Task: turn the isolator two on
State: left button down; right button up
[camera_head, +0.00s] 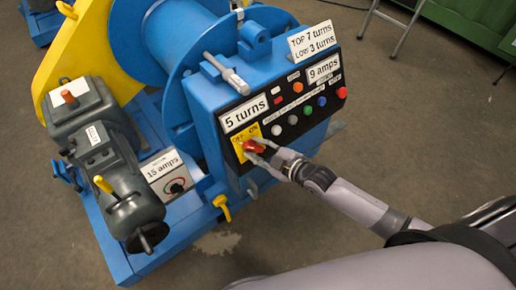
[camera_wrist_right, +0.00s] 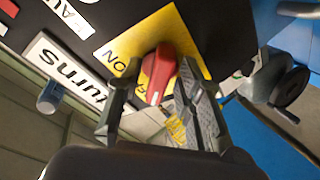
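A red switch handle (camera_head: 254,146) sits on a yellow plate (camera_head: 238,149) at the left end of the black control panel. The plate has lettering along its top, with "ON" at the right. My right gripper (camera_head: 263,150) is at the handle, coming from the right. In the right wrist view the red handle (camera_wrist_right: 160,74) stands between the two fingers (camera_wrist_right: 158,100), with a visible gap to the left finger. Contact with the right finger is unclear. No label naming isolator two is readable. My left gripper is out of view.
The panel (camera_head: 290,108) carries several coloured buttons and a "5 turns" label (camera_head: 243,113). A second rotary switch (camera_head: 177,187) sits under a "15 amps" label at lower left. A yellow lever (camera_head: 222,206) sticks out below the panel.

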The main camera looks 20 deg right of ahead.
grip_shut()
dwell(0.5)
jog(key=m+p, duration=0.2)
jog(key=m, duration=0.2)
jog(key=shift+a+t, duration=0.1)
jog(key=shift+t, duration=0.2)
jog(key=m+h+p, duration=0.1)
jog(key=m, duration=0.2)
jog(key=m+p, duration=0.2)
jog(key=m, duration=0.1)
jog(key=shift+s+a+t+h, duration=0.1)
jog(key=shift+s+t+h, duration=0.05)
jog(key=shift+t+h, duration=0.25)
jog(key=m+p, duration=0.1)
jog(key=m, duration=0.2)
jog(key=m+h+p, duration=0.1)
jog(key=m, duration=0.2)
jog(key=shift+a+h+p, duration=0.15)
jog(key=shift+h+p, duration=0.15)
jog(key=shift+m+h+p, duration=0.4)
jog(key=shift+m+p, duration=0.5)
jog(key=shift+m, duration=1.2)
